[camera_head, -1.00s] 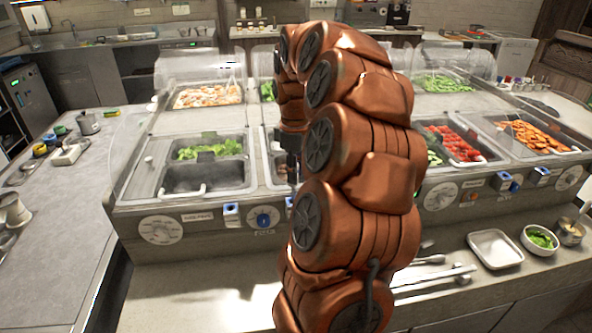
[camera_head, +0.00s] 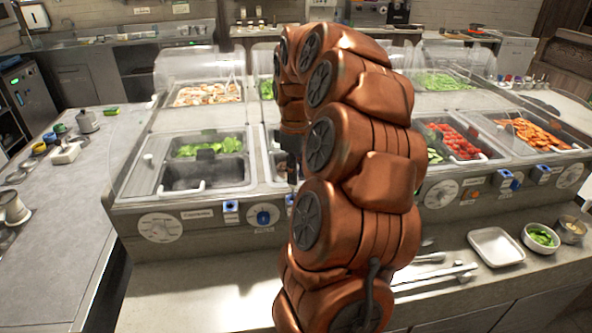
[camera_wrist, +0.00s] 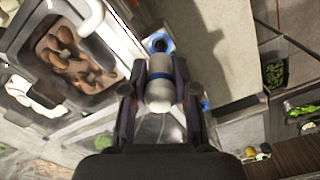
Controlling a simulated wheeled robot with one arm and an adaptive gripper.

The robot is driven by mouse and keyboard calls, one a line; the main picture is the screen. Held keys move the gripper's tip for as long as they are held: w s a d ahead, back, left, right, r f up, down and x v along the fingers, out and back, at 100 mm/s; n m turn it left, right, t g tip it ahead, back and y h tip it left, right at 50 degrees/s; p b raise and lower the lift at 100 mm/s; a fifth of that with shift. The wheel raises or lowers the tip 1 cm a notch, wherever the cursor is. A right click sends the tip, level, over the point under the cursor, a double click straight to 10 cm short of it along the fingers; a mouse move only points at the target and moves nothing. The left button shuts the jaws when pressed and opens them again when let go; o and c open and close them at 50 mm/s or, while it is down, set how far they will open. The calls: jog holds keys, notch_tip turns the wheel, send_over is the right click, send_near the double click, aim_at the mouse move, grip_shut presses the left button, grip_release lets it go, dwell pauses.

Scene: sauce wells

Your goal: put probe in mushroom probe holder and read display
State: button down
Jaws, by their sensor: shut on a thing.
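A pale grey probe handle with a blue band (camera_wrist: 160,94) is clamped between the fingers of my gripper (camera_wrist: 160,76) in the wrist view. A blue-rimmed holder with a dark opening (camera_wrist: 158,43) is just beyond the fingertips, on the counter front beside the mushroom well. I cannot tell whether the probe tip is inside it. The mushroom well (camera_wrist: 112,73) holds brown mushrooms (camera_wrist: 66,58). In the head view my arm covers the probe and most of my gripper. No readable display shows in either view.
In the head view, a lettuce pan (camera_head: 210,146) and other food wells line the counter. Blue holders (camera_head: 231,206) and round dials (camera_head: 160,227) sit along its front. A white tray (camera_head: 495,247) and a small bowl (camera_head: 540,238) stand at front right. A white handle (camera_wrist: 90,18) crosses the mushroom well.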

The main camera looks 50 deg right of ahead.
aim_at(295, 187)
jog(key=shift+f+b, duration=1.1)
jog(key=shift+f, duration=0.8)
dwell(0.5)
dwell(3.3)
jog(key=shift+r+p, duration=1.2)
jog(key=shift+r, duration=2.55)
